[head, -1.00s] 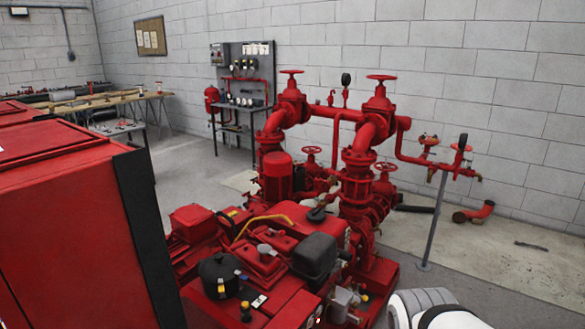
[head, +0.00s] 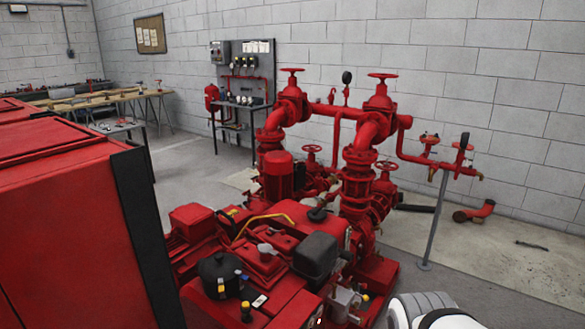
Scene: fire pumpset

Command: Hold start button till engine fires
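The red engine and pump set (head: 290,215) fills the middle of the head view. The engine's near end carries a black round cap (head: 219,274), a dark grey box (head: 316,256) and small yellow, blue and black fittings (head: 246,310). A tiny round red spot with a pale rim (head: 319,322) shows at the bottom edge. I cannot tell whether it is the start button, and no start button is clearly readable. A white and grey ribbed part at the bottom right looks like my own arm. My gripper's fingers are not in view.
A large red cabinet (head: 60,215) stands close on the left. Red valves and pipes (head: 381,110) rise behind the engine, with a thin grey post (head: 434,220) to the right. A panel board (head: 243,70) stands at the back wall.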

